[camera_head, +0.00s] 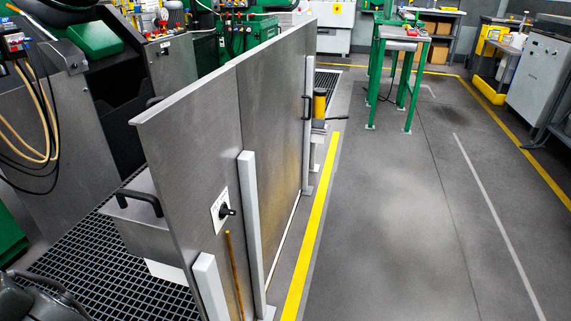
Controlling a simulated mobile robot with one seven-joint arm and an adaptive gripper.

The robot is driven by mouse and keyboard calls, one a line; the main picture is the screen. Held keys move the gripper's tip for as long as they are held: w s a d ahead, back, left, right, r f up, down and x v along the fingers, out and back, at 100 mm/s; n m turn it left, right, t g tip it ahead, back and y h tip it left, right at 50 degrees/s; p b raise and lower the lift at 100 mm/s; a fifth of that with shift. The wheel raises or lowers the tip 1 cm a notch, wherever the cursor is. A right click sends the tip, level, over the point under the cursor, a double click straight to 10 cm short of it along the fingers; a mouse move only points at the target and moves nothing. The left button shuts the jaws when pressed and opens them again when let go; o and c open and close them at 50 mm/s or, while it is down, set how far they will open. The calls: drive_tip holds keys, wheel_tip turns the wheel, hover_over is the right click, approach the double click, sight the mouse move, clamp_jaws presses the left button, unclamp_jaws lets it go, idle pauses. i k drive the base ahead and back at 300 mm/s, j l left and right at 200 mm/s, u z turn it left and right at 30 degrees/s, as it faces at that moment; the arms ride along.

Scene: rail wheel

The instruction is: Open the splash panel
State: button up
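The splash panel (272,120) is a tall grey metal sheet standing upright. It runs from the near left to the far right, along the edge of the floor grating. A white plate with a black rotary knob (225,211) is on its near part. A black handle (305,107) is at its far end. Pale upright posts (249,215) stand against its face. A vertical seam divides the sheet. I cannot tell whether it is latched. My gripper is not in view.
Dark floor grating (95,265) and green and grey machinery (95,38) lie left of the panel. A yellow floor line (312,235) runs along its right side. The grey floor (400,220) beyond is clear. A green-legged table (403,34) stands at the back; a grey cabinet (540,70) is at the right.

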sight(270, 76)
drive_tip(key=i+l+z, duration=0.45)
drive_tip(key=i+z, duration=0.25)
drive_tip(key=i, duration=0.15)
drive_tip(key=i+l+z, duration=0.1)
drive_tip(key=i+z, duration=0.25)
drive_tip(key=i+l+u, duration=0.1)
drive_tip(key=i+u, duration=0.15)
drive_tip(key=i, duration=0.3)
drive_tip(key=i+l+u, duration=0.2)
drive_tip(key=i, duration=0.3)
drive_tip(key=i+l+u, duration=0.25)
drive_tip(key=i, duration=0.25)
